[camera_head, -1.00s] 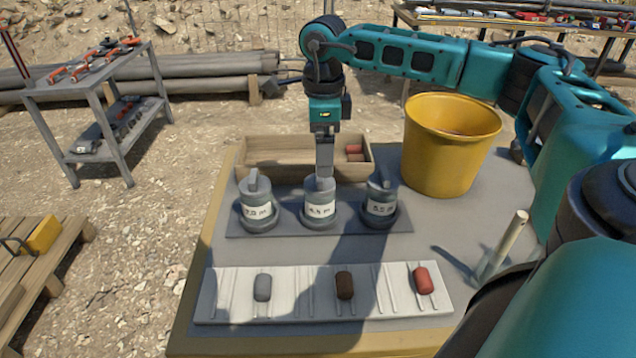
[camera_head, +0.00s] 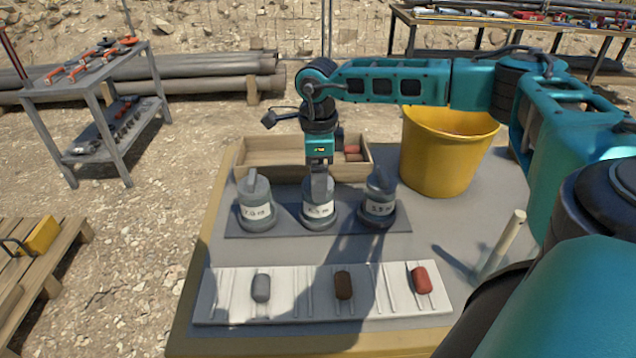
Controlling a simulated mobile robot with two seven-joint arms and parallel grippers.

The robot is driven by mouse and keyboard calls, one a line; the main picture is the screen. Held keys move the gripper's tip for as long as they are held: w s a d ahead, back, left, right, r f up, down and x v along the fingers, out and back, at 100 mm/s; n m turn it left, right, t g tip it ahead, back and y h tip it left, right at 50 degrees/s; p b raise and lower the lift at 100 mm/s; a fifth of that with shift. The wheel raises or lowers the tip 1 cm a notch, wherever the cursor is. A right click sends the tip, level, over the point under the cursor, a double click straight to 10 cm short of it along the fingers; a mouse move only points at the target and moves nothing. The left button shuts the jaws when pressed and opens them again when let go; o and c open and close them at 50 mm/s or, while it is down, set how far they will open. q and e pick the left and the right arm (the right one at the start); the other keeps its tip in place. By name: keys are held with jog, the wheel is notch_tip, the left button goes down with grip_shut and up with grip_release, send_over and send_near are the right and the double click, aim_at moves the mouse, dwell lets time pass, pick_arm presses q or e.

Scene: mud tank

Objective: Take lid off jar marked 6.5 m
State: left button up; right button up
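Three grey jars with lids and white labels stand in a row on a dark mat (camera_head: 290,222). The middle jar (camera_head: 319,211) has a label that is blurred but looks like 6.5 m or 4.5 m. The left jar (camera_head: 256,212) seems to read 7.0 m and the right jar (camera_head: 379,209) 5.5 m. The outer lids have upright grips. My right gripper (camera_head: 319,190) points straight down at the middle jar's lid; its fingers hide that lid's grip. I cannot see whether they are open or shut. My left gripper is out of view.
A wooden tray (camera_head: 270,172) with reddish pieces lies behind the jars. A yellow bucket (camera_head: 440,165) stands back right. In front, a white grooved board (camera_head: 228,308) holds grey, brown and red plugs. A wooden-handled tool (camera_head: 505,240) stands at right.

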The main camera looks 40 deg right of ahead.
jog(key=c, duration=0.8)
jog(key=shift+r, duration=0.15)
